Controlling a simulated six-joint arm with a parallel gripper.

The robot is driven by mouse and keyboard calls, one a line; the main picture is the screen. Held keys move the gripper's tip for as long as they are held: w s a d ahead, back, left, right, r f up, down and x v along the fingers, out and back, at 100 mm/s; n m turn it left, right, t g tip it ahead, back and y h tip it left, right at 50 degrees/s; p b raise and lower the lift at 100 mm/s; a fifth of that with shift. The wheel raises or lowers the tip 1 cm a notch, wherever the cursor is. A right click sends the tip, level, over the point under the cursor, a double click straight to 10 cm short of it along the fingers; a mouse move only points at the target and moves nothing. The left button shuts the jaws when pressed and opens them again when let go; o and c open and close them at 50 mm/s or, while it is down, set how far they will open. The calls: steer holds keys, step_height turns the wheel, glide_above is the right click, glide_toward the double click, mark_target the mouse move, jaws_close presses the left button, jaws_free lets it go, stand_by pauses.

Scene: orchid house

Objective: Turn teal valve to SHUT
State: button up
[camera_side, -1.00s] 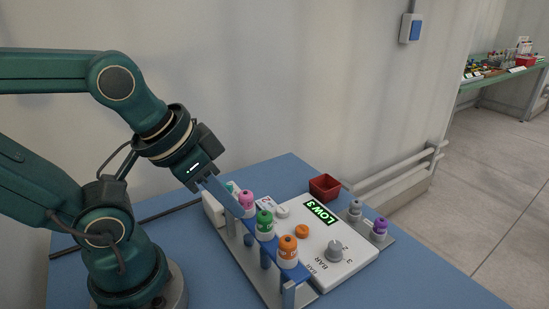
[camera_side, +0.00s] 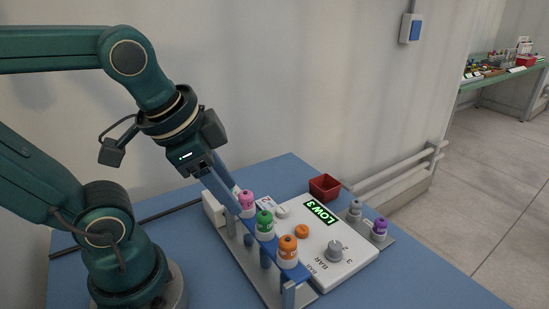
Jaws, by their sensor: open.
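I cannot make out a teal valve in the side view; one may be hidden behind my gripper or the bottles. A white control panel (camera_side: 346,267) lies on the blue table, with a lit display (camera_side: 320,213) reading "LOW 3". A grey knob (camera_side: 334,251) with "BAR" markings stands on its front part. My gripper (camera_side: 238,207) points down and right, with its fingers at the back end of the blue rack, close to the pink-capped bottle (camera_side: 247,201). I see nothing held in it; whether it touches the bottle is unclear.
A green-capped bottle (camera_side: 264,222) and an orange-capped bottle (camera_side: 288,250) stand in the blue rack (camera_side: 292,274) before the panel. An orange button (camera_side: 302,231) is on the panel. A red bin (camera_side: 325,188) and grey and purple bottles (camera_side: 379,229) stand behind and right.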

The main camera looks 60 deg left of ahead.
steer(key=w+a+f+m+g, duration=0.1)
steer(key=w+a+g, duration=0.1)
steer(key=a, duration=0.2)
steer(key=w+a+f+m+g+y, duration=0.1)
steer(key=w+a+f+m+g, duration=0.1)
steer(key=a, duration=0.3)
steer(key=w+a+f+m+g+y, duration=0.1)
steer(key=w+a+f+m+g, duration=0.1)
steer(key=w+a+g, duration=0.1)
steer(key=shift+w+a+g, duration=0.2)
steer(key=shift+a+g, duration=0.3)
steer(key=shift+a, duration=0.6)
steer(key=shift+x, duration=2.7)
steer(key=shift+s+a+r, duration=0.1)
steer(key=shift+r, duration=0.05)
jaws_close()
